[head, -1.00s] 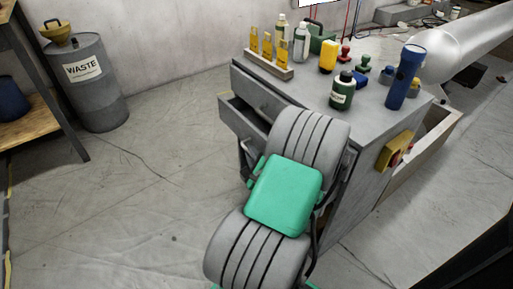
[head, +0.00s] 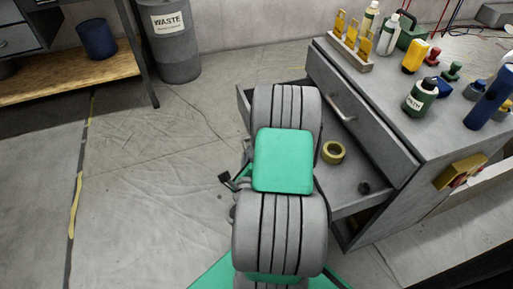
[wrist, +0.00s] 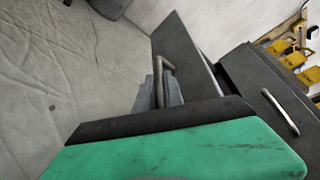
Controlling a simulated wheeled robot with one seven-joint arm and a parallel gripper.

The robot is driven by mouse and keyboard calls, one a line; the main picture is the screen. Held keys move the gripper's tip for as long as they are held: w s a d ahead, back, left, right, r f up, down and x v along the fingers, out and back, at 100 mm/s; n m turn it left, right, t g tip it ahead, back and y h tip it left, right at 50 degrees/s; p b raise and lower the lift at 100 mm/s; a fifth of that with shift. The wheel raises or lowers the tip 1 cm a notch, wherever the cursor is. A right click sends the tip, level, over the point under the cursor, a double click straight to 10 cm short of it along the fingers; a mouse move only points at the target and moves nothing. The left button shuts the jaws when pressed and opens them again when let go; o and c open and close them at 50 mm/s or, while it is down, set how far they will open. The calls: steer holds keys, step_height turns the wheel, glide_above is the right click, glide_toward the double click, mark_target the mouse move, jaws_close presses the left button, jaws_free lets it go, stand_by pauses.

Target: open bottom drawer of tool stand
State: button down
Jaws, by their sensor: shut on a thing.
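The grey tool stand (head: 385,165) is at the right of the head view. Its bottom drawer (head: 352,187) is pulled out, with its inside showing below the top drawer. The top drawer (head: 360,120) is closed; its handle also shows in the wrist view (wrist: 281,112). In the wrist view, the bottom drawer's front (wrist: 190,57) carries a bent metal handle (wrist: 168,64). My gripper (wrist: 161,92) is shut on this handle, its fingers partly hidden behind the green and black wrist part. In the head view my arm hides the gripper and handle.
A yellow tape roll (head: 333,152) and a small dark item (head: 364,188) lie in the drawer. Bottles and tools crowd the stand's top. A waste drum (head: 170,40) and a wooden-shelved bench (head: 75,70) stand at the left. The floor between is clear.

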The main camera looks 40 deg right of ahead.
steer(key=shift+w+a, duration=0.2)
steer(key=shift+a, duration=0.2)
steer(key=shift+d, duration=0.1)
steer(key=c, duration=1.5)
jaws_free()
steer(key=shift+o, duration=0.2)
